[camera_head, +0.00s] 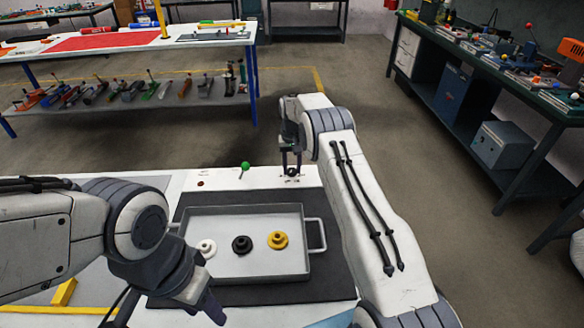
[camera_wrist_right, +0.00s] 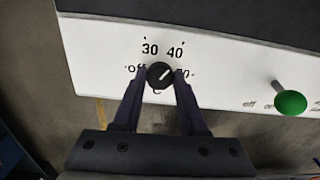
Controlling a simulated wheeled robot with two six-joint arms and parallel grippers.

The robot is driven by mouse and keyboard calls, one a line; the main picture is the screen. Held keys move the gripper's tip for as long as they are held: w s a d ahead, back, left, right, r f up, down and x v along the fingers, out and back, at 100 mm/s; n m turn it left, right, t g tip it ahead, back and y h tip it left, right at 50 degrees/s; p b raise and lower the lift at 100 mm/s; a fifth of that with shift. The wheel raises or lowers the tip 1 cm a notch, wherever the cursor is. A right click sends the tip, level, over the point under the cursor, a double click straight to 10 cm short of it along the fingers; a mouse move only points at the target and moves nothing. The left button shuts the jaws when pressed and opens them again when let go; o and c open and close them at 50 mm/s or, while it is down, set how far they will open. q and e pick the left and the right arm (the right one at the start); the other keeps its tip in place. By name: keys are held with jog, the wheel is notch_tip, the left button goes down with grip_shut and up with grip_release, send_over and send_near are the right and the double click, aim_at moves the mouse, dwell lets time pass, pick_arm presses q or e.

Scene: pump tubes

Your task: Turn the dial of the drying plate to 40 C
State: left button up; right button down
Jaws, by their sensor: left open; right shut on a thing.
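The black dial (camera_wrist_right: 159,76) sits on the white panel (camera_wrist_right: 100,45) of the drying plate, with "off", 30, 40 and 50 printed around it. Its white mark points up and to the right, toward the 40 side; I cannot tell if it lines up exactly. My right gripper (camera_wrist_right: 162,75) is shut on the dial, one finger on each side; in the head view it is at the panel's far edge (camera_head: 291,165). The drying plate's dark surface (camera_head: 335,262) lies under a grey tray. My left gripper (camera_head: 207,300) is open near the tray's front left.
The metal tray (camera_head: 285,263) holds a white (camera_head: 206,248), a black (camera_head: 242,244) and a yellow part (camera_head: 278,240). A green-knobbed lever (camera_head: 245,168) stands beside the dial; it also shows in the right wrist view (camera_wrist_right: 289,102). A yellow block (camera_head: 64,292) lies at front left.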

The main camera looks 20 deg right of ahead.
aim_at(292, 170)
dwell(0.3)
jog(key=shift+c, duration=2.2)
grip_release()
jog(key=shift+r, duration=0.1)
notch_tip(292, 170, up, 10)
jog(key=shift+r, duration=0.15)
